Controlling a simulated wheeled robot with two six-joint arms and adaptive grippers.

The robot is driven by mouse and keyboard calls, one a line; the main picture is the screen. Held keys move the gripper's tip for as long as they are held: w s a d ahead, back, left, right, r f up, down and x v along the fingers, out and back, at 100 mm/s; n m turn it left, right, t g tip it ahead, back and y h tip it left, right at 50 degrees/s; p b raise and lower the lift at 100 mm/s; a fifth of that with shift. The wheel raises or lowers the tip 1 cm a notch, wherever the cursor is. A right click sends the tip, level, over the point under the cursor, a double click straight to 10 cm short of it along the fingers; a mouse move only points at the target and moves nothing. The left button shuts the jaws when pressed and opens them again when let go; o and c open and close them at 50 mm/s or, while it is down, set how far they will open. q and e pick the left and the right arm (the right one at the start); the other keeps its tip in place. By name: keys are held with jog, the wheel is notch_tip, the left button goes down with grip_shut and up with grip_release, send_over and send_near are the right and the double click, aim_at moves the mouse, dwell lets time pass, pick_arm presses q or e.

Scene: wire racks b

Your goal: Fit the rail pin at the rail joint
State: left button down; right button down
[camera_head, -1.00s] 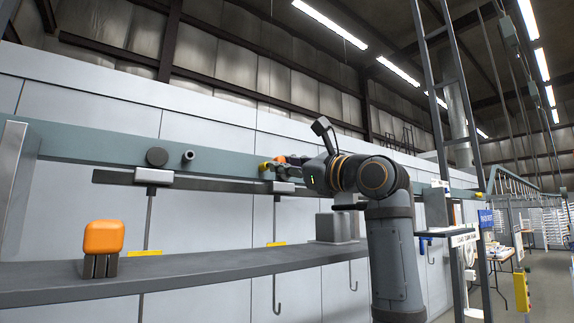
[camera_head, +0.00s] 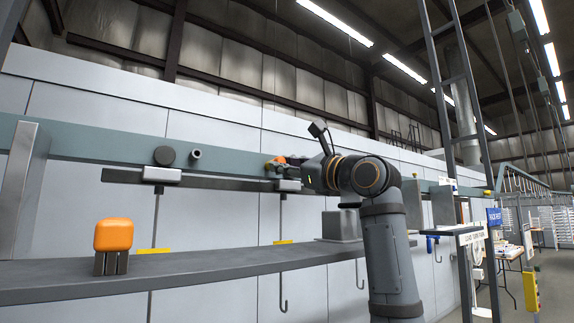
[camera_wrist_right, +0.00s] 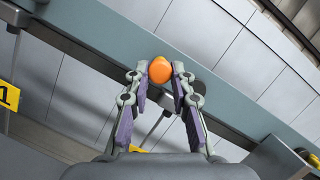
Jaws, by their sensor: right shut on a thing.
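My right gripper (camera_head: 277,167) reaches in from the right and is at the grey-green rail (camera_head: 225,160). It is shut on a small orange-headed piece, which I take to be the rail pin (camera_wrist_right: 160,69). The orange head shows between the fingertips in the right wrist view, against the rail (camera_wrist_right: 215,88). The pin's shaft is hidden, so I cannot tell whether it is in a hole. The rail joint is not clearly visible behind the fingers. My left gripper is not in view.
A grey shelf (camera_head: 190,265) runs below the rail. On it stand an orange block on a dark base (camera_head: 113,235) and a grey box (camera_head: 340,226). A dark round knob (camera_head: 164,156) and short peg (camera_head: 195,154) project from the rail. Hooks hang below.

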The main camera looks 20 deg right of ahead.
jog(key=shift+w+r, duration=0.15)
jog(key=c, duration=1.4)
grip_release()
jog(key=o, duration=0.3)
jog(key=shift+w+a, duration=0.2)
jog(key=shift+w, duration=0.05)
jog(key=shift+s+d, duration=0.1)
jog(key=shift+s, duration=0.05)
jog(key=v, duration=1.2)
